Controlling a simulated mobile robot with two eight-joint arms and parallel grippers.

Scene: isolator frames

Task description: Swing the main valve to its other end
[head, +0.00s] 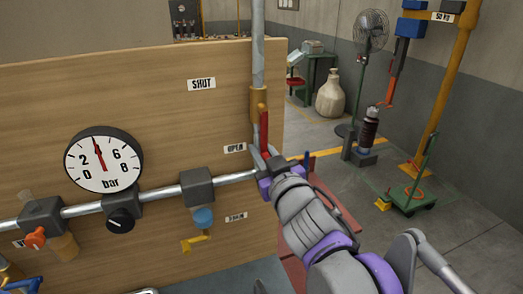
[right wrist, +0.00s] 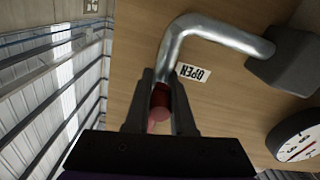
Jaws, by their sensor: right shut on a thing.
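The main valve has a brass body (head: 257,103) on the vertical steel pipe at the panel's right side. Its red lever (head: 263,128) hangs down along the pipe, with its lower end beside the OPEN label (head: 234,148). The SHUT label (head: 201,84) is higher up and to the left. My right gripper (head: 265,160) is shut on the lower part of the lever. In the right wrist view, its two dark fingers (right wrist: 160,103) stand on either side of the red grip (right wrist: 159,101). The brass body is out of that view. My left gripper is not in view.
A fan (head: 370,35) and a green cart (head: 412,197) stand on the floor at the right.

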